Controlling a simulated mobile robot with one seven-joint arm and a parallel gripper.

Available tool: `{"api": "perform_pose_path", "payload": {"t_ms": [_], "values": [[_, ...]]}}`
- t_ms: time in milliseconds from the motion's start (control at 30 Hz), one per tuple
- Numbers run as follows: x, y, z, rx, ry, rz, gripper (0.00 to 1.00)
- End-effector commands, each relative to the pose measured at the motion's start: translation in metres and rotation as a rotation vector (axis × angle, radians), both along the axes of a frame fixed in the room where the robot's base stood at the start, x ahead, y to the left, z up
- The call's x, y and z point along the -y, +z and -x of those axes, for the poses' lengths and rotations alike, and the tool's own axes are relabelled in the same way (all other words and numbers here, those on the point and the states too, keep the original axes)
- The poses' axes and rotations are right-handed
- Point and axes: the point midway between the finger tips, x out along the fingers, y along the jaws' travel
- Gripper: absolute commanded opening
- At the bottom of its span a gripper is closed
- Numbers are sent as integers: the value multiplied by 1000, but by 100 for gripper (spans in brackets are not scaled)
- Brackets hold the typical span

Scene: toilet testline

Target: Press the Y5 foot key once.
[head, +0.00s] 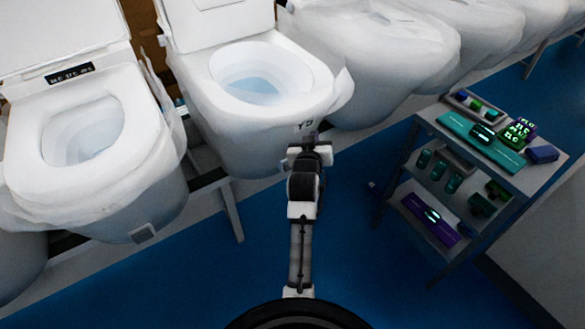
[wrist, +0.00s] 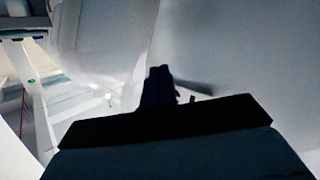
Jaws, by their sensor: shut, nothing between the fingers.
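The toilet marked Y5 (head: 235,125) stands at upper centre in the head view, with water in its bowl. The dark Y5 marking (head: 305,125) is on its lower front right. My gripper (head: 311,139) is at the toilet's front, just below the marking, and covers that spot. No separate foot key shows there; it may be hidden behind my gripper. In the wrist view my gripper's dark fingers (wrist: 160,72) are together and empty, pointing at a pale, blurred surface (wrist: 235,55). I cannot tell whether they touch it.
Another toilet (head: 75,125) stands at left, with a small grey square piece (head: 143,233) on its lower front. More toilets line the upper right. A shelved cart (head: 425,116) with devices and tools stands at right. Blue floor (head: 345,225) is clear between my arm and the cart.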

Motion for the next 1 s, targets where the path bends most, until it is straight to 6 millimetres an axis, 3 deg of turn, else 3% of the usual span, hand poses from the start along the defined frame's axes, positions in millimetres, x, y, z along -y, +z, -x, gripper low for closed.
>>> {"api": "perform_pose_path", "payload": {"t_ms": [33, 200, 400, 600, 1000], "values": [[1, -29, 2, -26, -1, 29, 0], [5, -108, 14, -78, 12, 130, 0], [4, -170, 34, -118, 41, 212, 0], [4, -193, 43, -129, 56, 247, 0], [3, -194, 43, -129, 58, 248, 0]]}}
